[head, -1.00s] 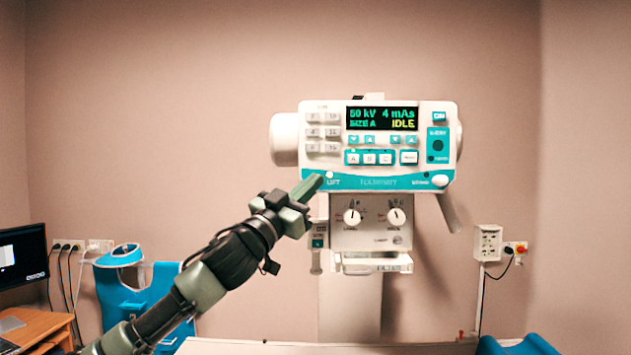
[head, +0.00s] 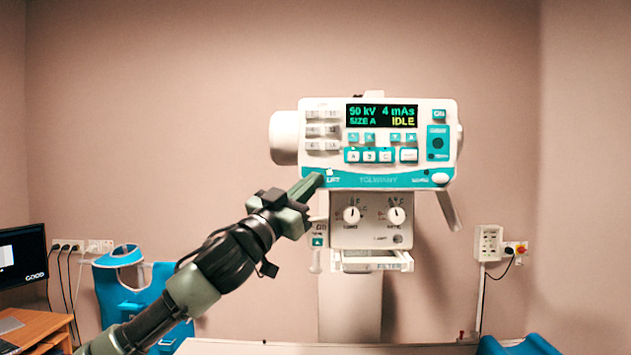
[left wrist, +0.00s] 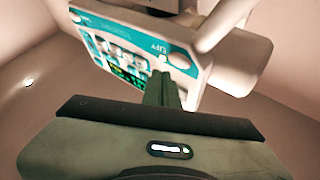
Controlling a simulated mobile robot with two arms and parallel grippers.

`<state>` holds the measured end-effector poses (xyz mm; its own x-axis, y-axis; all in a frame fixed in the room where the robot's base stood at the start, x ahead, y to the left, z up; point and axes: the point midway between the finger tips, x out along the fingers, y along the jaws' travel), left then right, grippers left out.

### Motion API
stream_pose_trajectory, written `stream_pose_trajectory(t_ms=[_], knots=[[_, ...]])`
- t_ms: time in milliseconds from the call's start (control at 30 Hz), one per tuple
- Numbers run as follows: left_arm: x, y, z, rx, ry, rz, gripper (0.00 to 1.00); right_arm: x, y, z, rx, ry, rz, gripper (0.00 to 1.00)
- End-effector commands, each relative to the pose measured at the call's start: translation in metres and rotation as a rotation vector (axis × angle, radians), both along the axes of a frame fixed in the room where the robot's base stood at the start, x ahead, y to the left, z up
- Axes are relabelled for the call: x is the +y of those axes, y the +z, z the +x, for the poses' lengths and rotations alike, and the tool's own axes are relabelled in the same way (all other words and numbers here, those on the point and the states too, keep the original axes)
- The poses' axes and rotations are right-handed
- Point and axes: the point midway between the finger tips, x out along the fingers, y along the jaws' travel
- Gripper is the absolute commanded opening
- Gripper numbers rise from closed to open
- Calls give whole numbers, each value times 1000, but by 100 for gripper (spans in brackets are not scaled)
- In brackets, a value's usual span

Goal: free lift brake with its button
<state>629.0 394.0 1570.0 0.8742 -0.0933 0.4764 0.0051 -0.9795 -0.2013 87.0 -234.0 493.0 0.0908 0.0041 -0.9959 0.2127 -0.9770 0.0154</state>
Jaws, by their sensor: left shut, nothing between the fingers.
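The X-ray unit's control head (head: 430,110) hangs at the middle of the head view, with a teal strip along its lower edge. A small white button (head: 330,173) sits at the strip's left end, beside the word LIFT. The left wrist view shows the LIFT corner upside down, with a round button (left wrist: 180,60). My left gripper (head: 319,179) is shut and empty, its fingertips right at this corner, just below and left of the button. In the left wrist view the fingers (left wrist: 161,78) overlap the strip near it. I cannot tell whether they touch. My right gripper is out of view.
Below the head is a collimator with two dials (head: 372,215), close to the right of my gripper. A desk with a monitor (head: 22,255) and a blue apron (head: 118,290) stand at left. A pale tabletop (head: 260,347) lies at the bottom.

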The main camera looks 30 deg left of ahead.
Motion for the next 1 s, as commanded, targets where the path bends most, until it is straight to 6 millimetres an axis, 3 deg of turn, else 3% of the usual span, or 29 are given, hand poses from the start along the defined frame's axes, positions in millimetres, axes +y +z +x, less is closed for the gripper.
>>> stream_pose_trajectory(t_ms=[400,1000], knots=[[-20,-2,-33,1,1,1,0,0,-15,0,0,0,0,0],[-22,-1,-36,1,0,0,0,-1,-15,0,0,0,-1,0]])
